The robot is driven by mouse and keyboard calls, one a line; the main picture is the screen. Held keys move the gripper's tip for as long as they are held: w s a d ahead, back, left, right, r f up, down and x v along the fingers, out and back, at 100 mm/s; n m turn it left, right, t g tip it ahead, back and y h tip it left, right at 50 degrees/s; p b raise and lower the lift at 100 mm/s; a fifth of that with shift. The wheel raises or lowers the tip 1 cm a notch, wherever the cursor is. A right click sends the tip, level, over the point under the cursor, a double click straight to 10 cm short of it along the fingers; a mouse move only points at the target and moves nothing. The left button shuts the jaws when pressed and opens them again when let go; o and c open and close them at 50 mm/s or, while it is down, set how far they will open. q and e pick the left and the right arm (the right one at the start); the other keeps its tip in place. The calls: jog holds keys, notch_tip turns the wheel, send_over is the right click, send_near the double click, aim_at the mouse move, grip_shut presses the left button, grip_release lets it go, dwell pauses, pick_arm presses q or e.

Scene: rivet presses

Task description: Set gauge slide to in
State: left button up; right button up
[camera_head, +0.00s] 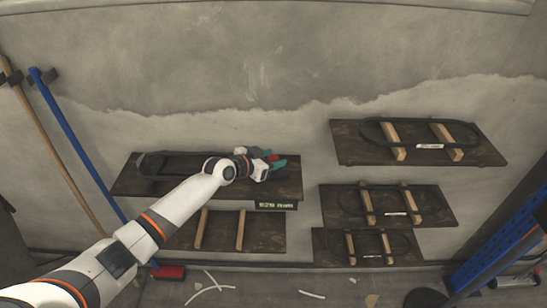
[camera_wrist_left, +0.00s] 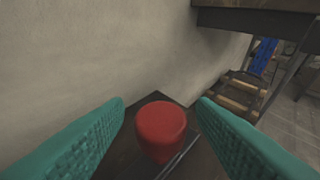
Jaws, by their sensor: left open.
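A red round knob (camera_wrist_left: 162,128) stands at the end of a dark board in the left wrist view, with a thin dark rod beside it. I take it for the gauge slide's knob. My left gripper (camera_head: 267,159) is open at that end. Its teal fingers (camera_wrist_left: 161,108) stand on both sides of the knob with gaps, not touching it. The rest of the slide is hidden by my arm. My right gripper is not in view.
A dark bracket (camera_head: 150,164) sits at the board's left end; a label (camera_head: 277,205) hangs on its front edge. Dark boards with wooden slats and loops (camera_head: 420,140) are at the right. Blue (camera_head: 75,140) and wooden poles lean at the left. The wall is close behind.

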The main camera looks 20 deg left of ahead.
pick_arm(q)
jog(key=shift+w+d+f, duration=0.2)
jog(key=shift+w+d, duration=0.05)
jog(key=shift+w, duration=0.15)
grip_shut()
jog(key=a+b, duration=0.2)
jog(key=s+a+b, duration=0.1)
jog(key=a+b, duration=0.1)
jog(key=s+a+b, duration=0.1)
jog(key=a+b, duration=0.1)
jog(key=shift+a+f, duration=0.2)
jog(key=shift+f, duration=0.05)
jog(key=shift+a+r, duration=0.15)
jog(key=shift+a, duration=0.2)
jog(key=shift+r, duration=0.1)
